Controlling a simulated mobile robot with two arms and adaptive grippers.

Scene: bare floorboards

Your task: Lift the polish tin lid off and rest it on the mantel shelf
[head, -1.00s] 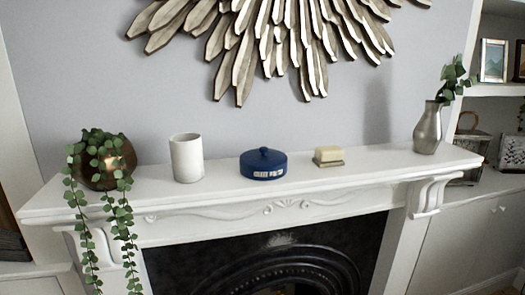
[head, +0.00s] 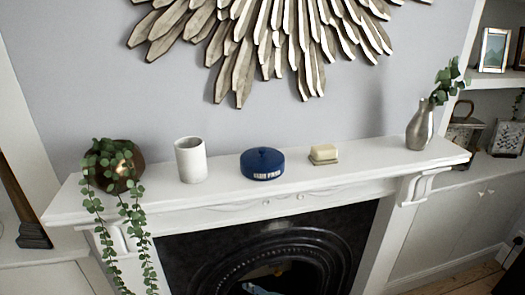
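A round blue polish tin (head: 262,170) with white lettering on its side stands upright near the middle of the white mantel shelf (head: 225,190) in the head view. Neither of my grippers shows in the head view.
On the shelf, a white cup (head: 191,160) stands left of the tin and a cream block on a small base (head: 323,153) right of it. A trailing plant in a copper pot (head: 122,172) is at the left end, a metal vase (head: 420,128) at the right. Bare shelf lies between them.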

